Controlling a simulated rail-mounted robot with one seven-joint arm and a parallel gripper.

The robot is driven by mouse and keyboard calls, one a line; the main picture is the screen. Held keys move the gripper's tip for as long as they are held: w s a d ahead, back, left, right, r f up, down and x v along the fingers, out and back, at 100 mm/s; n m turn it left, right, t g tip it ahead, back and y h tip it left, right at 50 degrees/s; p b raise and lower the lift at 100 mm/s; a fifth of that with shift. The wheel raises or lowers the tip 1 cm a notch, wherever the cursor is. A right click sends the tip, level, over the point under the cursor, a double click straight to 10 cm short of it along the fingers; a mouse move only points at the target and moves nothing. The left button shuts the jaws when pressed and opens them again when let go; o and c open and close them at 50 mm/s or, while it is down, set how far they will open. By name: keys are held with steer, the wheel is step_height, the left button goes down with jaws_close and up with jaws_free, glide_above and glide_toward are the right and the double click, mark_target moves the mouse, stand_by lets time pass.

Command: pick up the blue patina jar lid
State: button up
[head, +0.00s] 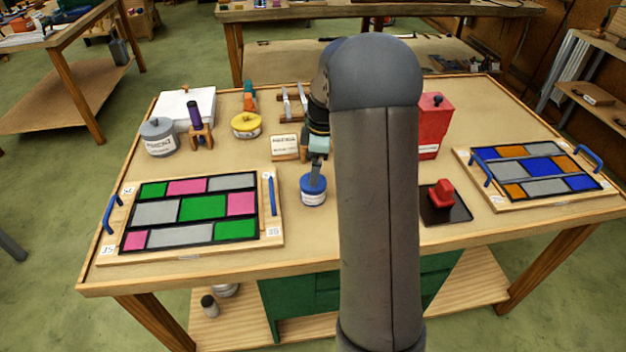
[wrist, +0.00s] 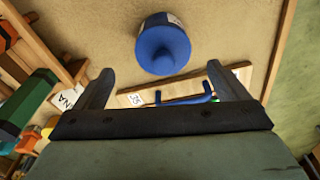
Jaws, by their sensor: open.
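The blue patina jar lid (head: 312,182) tops a small blue jar with a white label, standing on the workbench just right of the left panel. In the wrist view the round blue lid (wrist: 163,50) shows at the upper middle, a knob at its centre. My gripper (head: 317,168) hangs just above the lid in the head view, partly hidden by my arm. In the wrist view my gripper (wrist: 160,82) is open and empty. Its fingers are spread wide, and the lid lies beyond the gap between them.
The left leaded panel (head: 137,241) with blue handles lies left of the jar. A placard (head: 285,146) stands behind it. A grey jar (head: 158,137) and yellow jar (head: 246,125) are farther back. A red canister (head: 434,125) and red-handled block (head: 441,196) are right of my arm.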

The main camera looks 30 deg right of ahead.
steer(key=f, duration=0.2)
steer(key=f+p, duration=0.1)
steer(key=f, duration=0.1)
steer(key=shift+a+f, duration=0.1)
steer(key=shift+a, duration=0.25)
steer(key=c, duration=1.1)
steer(key=shift+c, duration=0.2)
